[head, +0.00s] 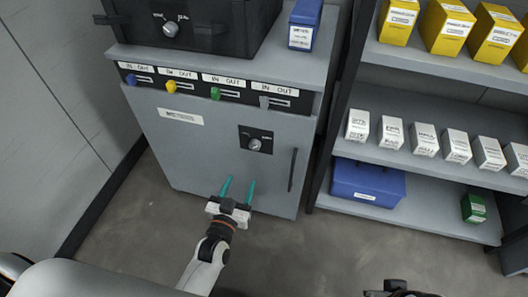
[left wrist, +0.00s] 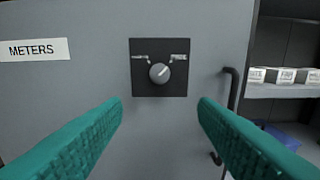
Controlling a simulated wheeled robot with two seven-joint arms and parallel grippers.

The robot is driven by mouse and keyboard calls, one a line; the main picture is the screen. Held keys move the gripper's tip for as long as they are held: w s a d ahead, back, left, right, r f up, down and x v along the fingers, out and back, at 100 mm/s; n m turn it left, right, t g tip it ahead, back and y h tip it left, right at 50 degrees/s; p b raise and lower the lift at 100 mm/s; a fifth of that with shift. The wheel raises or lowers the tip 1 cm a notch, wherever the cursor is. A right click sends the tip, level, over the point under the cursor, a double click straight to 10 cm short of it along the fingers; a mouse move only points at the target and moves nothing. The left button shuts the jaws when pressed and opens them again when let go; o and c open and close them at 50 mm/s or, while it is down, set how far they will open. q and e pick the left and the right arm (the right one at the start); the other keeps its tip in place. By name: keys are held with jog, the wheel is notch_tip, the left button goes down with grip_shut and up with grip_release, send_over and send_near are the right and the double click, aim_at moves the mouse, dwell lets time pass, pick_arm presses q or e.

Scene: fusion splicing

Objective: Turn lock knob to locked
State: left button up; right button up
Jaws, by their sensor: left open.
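The lock knob (head: 254,144) is a small round grey knob on a dark square plate (head: 244,133) on the front of the grey cabinet door (head: 200,155). In the left wrist view the knob (left wrist: 160,73) sits a little above the middle, its pointer mark tilted up to the right, with a small unreadable label on each side above it. My left gripper (head: 238,184) has teal fingers, open and empty, below the knob in the head view and apart from it. The fingers (left wrist: 160,108) frame the knob from below in the left wrist view. My right gripper is not clearly seen.
A dark vertical handle (head: 293,169) is right of the knob. Coloured IN/OUT sliders (head: 215,93) line the cabinet top. A black case (head: 195,25) and a blue box (head: 304,25) stand on it. Shelves (head: 440,70) with boxes are at right. The floor in front is clear.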

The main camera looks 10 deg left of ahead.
pick_arm(q)
jog(key=b, duration=0.2)
send_near(254, 148)
jog(key=w, duration=0.7)
jog(key=shift+w+d+f, duration=0.1)
jog(key=shift+w+f, duration=0.1)
jog(key=shift+w, duration=0.15)
jog(key=shift+w+b, duration=0.3)
jog(key=shift+w, duration=0.05)
pick_arm(e)
jog(key=w+t, duration=0.1)
jog(key=w+a+t, duration=0.1)
jog(key=w, duration=0.1)
jog(key=w+t, duration=0.1)
jog(key=w, duration=0.1)
jog(key=shift+a+r+y, duration=0.25)
jog(key=shift+y, duration=0.15)
pick_arm(q)
jog(key=c, duration=1)
jog(key=shift+r, duration=0.1)
pick_arm(e)
jog(key=shift+s, duration=0.15)
